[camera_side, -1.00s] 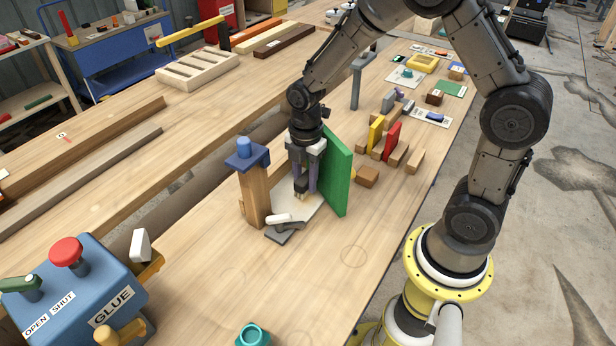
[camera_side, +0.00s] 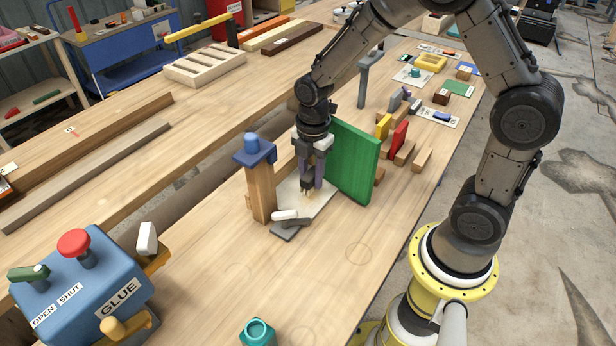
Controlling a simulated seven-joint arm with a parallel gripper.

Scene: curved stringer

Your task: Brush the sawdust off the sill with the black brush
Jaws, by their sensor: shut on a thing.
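My gripper (camera_side: 309,172) points down between a wooden post and a green panel, shut on the black brush (camera_side: 308,182). The brush is small and dark, with pale bristles at its lower end, low over or touching the pale sill plate (camera_side: 318,198); I cannot tell which. Sawdust cannot be told apart from the bristles at this size. The green panel (camera_side: 352,163) stands upright just right of the gripper. The wooden post (camera_side: 262,192) with a blue cap (camera_side: 254,150) stands to the left. A grey and white latch-like piece (camera_side: 290,222) lies at the plate's near end.
A blue GLUE box (camera_side: 85,285) with a red button stands at the lower left. A teal cup (camera_side: 257,332) is at the front edge. Yellow (camera_side: 383,126), red (camera_side: 399,137) and wooden blocks stand behind the panel. The bench front, right of the box, is mostly clear.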

